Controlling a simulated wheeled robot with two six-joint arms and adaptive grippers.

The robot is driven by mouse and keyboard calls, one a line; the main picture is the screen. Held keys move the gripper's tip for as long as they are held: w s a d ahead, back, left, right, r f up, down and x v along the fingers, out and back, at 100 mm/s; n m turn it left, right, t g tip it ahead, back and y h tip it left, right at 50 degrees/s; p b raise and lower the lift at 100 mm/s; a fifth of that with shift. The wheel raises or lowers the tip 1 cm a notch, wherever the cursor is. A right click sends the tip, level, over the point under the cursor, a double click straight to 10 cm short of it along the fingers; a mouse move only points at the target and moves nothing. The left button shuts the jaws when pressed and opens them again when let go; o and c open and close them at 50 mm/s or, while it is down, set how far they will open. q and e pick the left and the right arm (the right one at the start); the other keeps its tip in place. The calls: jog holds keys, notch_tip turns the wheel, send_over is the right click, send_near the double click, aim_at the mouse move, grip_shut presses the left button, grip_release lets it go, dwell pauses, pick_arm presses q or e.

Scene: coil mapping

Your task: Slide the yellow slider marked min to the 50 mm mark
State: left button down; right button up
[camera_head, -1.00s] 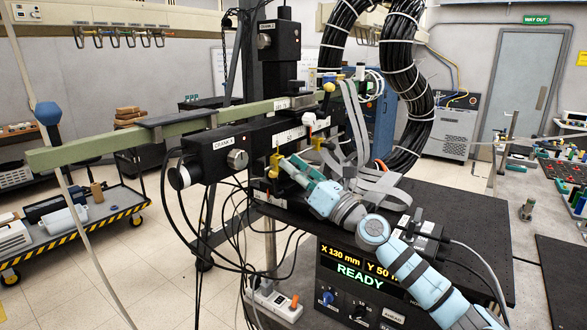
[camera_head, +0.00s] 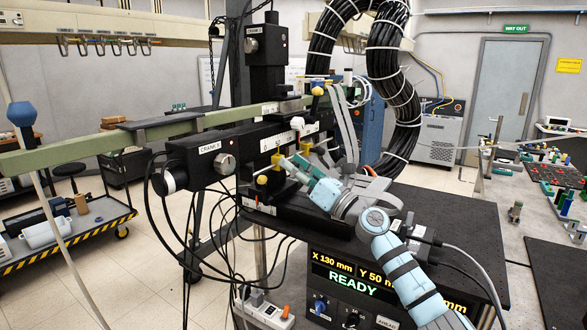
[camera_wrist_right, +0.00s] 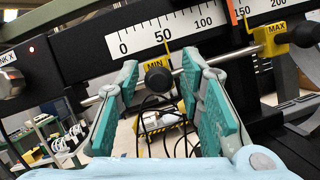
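The yellow slider marked MIN (camera_wrist_right: 155,64) sits on a silver rod below the white scale (camera_wrist_right: 160,30) in the right wrist view. Its black round knob faces me, and its thin yellow pointer stands at about the 50 mark. My right gripper (camera_wrist_right: 160,70) is open, its teal-padded fingers on either side of the knob with gaps visible; contact is not seen. In the head view the right gripper (camera_head: 292,167) is beside the yellow slider parts (camera_head: 277,161), partly covering the area. My left gripper is not in view.
The yellow slider marked MAX (camera_wrist_right: 271,38) sits farther right on the rod. An orange marker (camera_wrist_right: 232,12) crosses the scale between 100 and 150. The display (camera_head: 345,278) reads X 130 mm and READY.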

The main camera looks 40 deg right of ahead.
notch_tip(320, 180, up, 10)
jog(key=shift+r, duration=0.1)
dwell(0.4)
jog(key=shift+d, duration=0.1)
dwell(0.4)
